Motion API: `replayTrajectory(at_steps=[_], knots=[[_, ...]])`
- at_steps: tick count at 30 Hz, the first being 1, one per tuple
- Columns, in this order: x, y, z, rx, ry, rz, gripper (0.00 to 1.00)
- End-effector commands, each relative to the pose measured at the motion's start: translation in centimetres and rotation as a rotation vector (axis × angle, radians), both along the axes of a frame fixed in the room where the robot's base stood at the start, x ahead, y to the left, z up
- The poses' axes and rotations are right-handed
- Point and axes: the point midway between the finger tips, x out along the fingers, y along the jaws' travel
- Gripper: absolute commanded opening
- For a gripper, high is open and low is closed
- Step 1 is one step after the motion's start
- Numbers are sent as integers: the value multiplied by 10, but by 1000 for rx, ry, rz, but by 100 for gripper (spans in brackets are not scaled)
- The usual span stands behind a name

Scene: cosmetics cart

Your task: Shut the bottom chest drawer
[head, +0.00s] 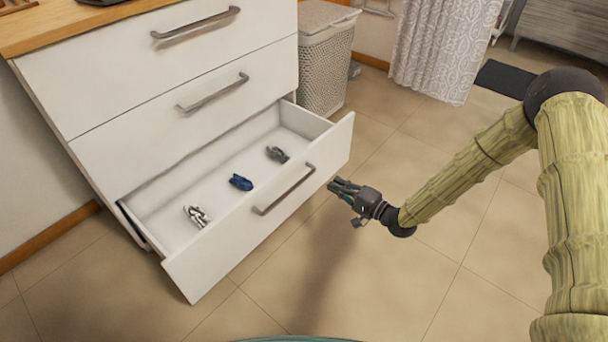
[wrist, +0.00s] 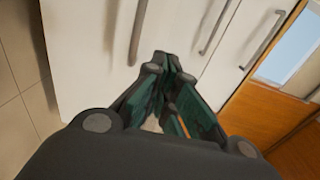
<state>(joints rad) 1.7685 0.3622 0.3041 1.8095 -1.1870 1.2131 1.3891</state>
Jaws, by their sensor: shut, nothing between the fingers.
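The white chest has its bottom drawer (head: 262,229) pulled well out, while the two drawers above it are shut. The bottom drawer has a grey bar handle (head: 284,191) on its front. My gripper (head: 333,184) is shut and empty, in front of the right part of the drawer front in the head view. I cannot tell whether its tips touch the front. In the wrist view the shut fingers (wrist: 161,58) point at a white drawer front (wrist: 85,60), with a bar handle (wrist: 138,32) just beside the tips.
Inside the drawer lie a silver item (head: 196,216), a blue item (head: 241,182) and a dark grey item (head: 277,154). A woven hamper (head: 325,62) stands beside the chest. The tiled floor (head: 400,290) in front of the drawer is clear.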

Motion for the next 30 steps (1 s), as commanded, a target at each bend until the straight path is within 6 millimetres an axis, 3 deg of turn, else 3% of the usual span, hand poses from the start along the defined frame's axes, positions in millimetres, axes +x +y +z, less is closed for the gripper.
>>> replayTrajectory(at_steps=[10, 30], knots=[[15, 12, -2, 30, -8, 14, 0], [76, 97, -3, 29, -8, 12, 0]])
